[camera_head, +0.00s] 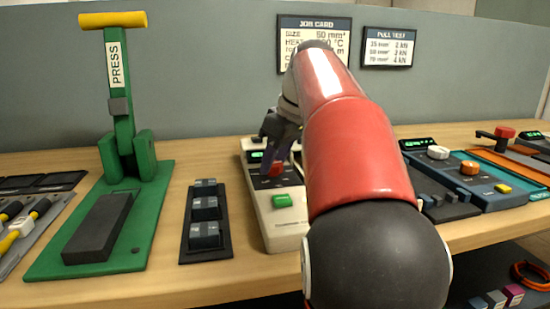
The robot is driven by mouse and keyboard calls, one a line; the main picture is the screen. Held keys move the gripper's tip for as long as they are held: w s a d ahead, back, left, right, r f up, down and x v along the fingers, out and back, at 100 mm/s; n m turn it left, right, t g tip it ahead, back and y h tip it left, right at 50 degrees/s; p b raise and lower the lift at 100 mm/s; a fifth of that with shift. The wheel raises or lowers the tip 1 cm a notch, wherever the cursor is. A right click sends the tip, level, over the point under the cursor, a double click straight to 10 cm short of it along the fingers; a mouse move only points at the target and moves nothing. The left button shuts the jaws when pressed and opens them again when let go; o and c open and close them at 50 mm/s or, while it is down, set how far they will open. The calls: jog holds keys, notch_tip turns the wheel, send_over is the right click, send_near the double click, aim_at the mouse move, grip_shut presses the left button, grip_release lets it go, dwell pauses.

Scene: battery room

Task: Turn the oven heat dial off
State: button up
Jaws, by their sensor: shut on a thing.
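A cream-coloured unit (284,229) stands on the bench left of my arm, with a green button (282,201) on its front part. It looks like the oven; its small label is too blurred to read. A red dial (273,169) sits on its dark panel. My gripper (273,155) reaches down over this panel from behind my red arm and is shut on the red dial. My arm hides the unit's right side, and my gripper covers part of the panel and the dial's top. The dial's pointer setting cannot be read.
A green press (150,220) with a yellow handle stands at left. A black tray of grey blocks (205,256) lies between it and the unit. Teal units with knobs (485,190) stand at right. A grey partition (220,60) with cards backs the bench.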

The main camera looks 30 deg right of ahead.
aim_at(286, 178)
jog(key=shift+n, duration=0.5)
jog(key=o, duration=1)
jog(key=v, duration=0.7)
jog(key=shift+d+r, duration=0.15)
jog(key=shift+r, duration=0.25)
